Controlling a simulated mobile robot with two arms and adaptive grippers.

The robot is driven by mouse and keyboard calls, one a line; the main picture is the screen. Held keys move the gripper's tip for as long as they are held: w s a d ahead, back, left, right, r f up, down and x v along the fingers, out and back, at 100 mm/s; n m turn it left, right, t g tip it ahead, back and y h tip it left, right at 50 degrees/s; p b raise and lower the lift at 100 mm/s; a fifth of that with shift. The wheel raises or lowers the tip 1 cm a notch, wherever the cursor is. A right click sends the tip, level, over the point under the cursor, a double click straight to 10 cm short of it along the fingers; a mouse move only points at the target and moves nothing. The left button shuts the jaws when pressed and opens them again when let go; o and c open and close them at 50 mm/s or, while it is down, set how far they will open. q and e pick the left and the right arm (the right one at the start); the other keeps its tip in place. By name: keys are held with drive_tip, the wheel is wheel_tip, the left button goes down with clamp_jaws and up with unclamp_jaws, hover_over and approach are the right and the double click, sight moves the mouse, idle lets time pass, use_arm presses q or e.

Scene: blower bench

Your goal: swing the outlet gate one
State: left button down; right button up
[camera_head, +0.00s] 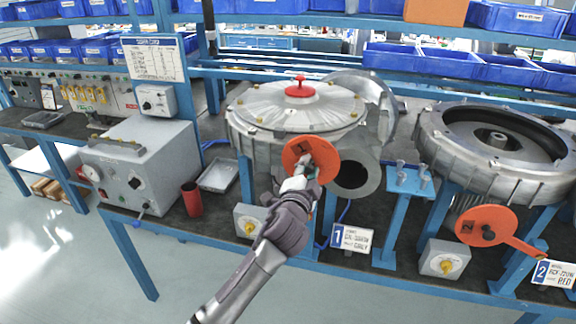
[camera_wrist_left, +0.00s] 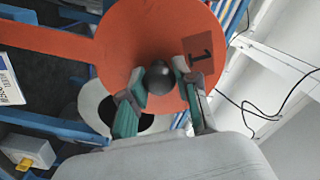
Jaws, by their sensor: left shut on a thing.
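Outlet gate one is an orange-red disc (camera_head: 297,152) marked 1 on the front of the left blower (camera_head: 265,108). The round outlet pipe (camera_head: 353,178) shows a dark opening just right of the disc. My left gripper (camera_head: 307,165) is at the disc's face, covering part of it. In the left wrist view, the disc (camera_wrist_left: 145,32) has a flat orange arm (camera_wrist_left: 45,38) running left. A black knob (camera_wrist_left: 159,78) on the disc sits between the fingertips of my left gripper (camera_wrist_left: 158,86), which is shut on it. The pale outlet rim is partly hidden behind a finger.
A second blower (camera_head: 440,150) with its own orange gate disc (camera_head: 486,226) stands right. A blue stand (camera_head: 410,182) with small grey parts is between them. A grey box (camera_head: 150,165), red cup (camera_head: 192,198) and metal tray (camera_head: 219,175) are left on the bench.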

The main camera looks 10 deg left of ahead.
use_arm(q)
drive_tip(key=d+m, duration=0.1)
drive_tip(key=d, duration=0.2)
drive_tip(key=d+f+m+b, duration=0.1)
drive_tip(key=d+m, duration=0.1)
drive_tip(key=d+f+m, duration=0.1)
drive_tip(key=d+m, duration=0.1)
drive_tip(key=d, duration=0.1)
drive_tip(key=shift+s+d, duration=0.15)
drive_tip(key=shift+d, duration=0.2)
drive_tip(key=shift+d+f+m+b, duration=0.4)
drive_tip(key=shift+d+f+m, duration=0.1)
drive_tip(key=shift+d+m, duration=0.3)
drive_tip(key=shift+f, duration=0.1)
drive_tip(key=c, duration=0.8)
unclamp_jaws()
drive_tip(key=shift+d, duration=0.1)
